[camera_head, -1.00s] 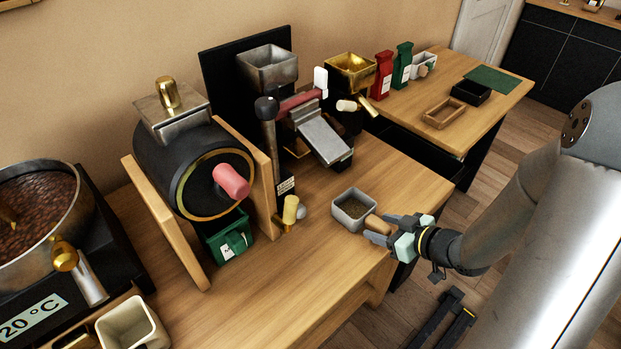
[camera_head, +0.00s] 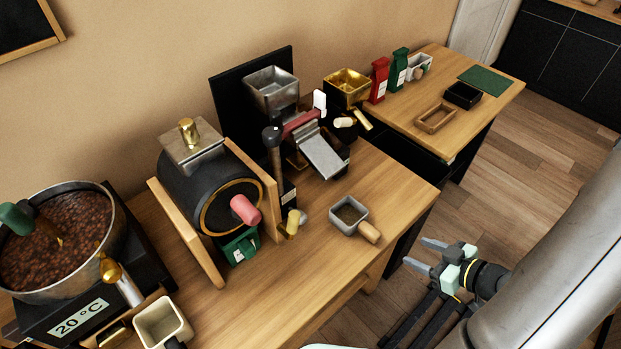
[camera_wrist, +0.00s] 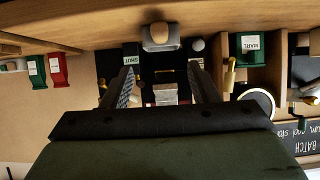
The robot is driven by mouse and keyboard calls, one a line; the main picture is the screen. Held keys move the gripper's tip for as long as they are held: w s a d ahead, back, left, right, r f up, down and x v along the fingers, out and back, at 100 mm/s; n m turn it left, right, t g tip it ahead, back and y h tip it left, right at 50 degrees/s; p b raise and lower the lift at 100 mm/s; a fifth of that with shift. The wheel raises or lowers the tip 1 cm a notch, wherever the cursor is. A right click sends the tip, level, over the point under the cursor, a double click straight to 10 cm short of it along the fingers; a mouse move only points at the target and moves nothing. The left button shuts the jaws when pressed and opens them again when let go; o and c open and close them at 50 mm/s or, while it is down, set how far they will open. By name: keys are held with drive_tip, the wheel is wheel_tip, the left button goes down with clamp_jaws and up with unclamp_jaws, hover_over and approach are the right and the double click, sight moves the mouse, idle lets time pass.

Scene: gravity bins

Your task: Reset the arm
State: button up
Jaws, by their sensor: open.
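My gripper (camera_head: 428,256) is open and empty in the head view. It is beyond the table's front edge, to the lower right of the grey scoop, and clear of it. In the wrist view my gripper (camera_wrist: 160,88) shows its two dark fingers spread apart with nothing held between them. The grey scoop (camera_head: 345,224) with a wooden handle (camera_head: 369,232) sits on the table near its front edge. The scoop's handle (camera_wrist: 158,34) also shows in the wrist view, beyond the fingertips.
The wooden table (camera_head: 300,285) carries a black drum machine (camera_head: 200,190), a bean pan (camera_head: 60,250) and a metal chute (camera_head: 322,155). A second table (camera_head: 440,75) at the back holds red (camera_head: 379,80) and green bags (camera_head: 398,68). Floor space (camera_head: 520,170) is open at right.

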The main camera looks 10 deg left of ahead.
drive_tip(key=w+d+r+m+g+h+b, duration=0.1)
drive_tip(key=w+d+r+m+h+b, duration=0.1)
drive_tip(key=w+d+r+m+h, duration=0.55)
drive_tip(key=s+a+r+m+g+h, duration=0.1)
drive_tip(key=s+a+r+g, duration=0.2)
drive_tip(key=s+a, duration=0.3)
drive_tip(key=s+a+r+m+g+h, duration=0.1)
drive_tip(key=s+a+r+g, duration=0.1)
drive_tip(key=s+a+r, duration=0.2)
drive_tip(key=s+a, duration=0.3)
drive_tip(key=s, duration=0.4)
drive_tip(key=shift+m+g+b, duration=0.35)
drive_tip(key=shift+g+b, duration=0.05)
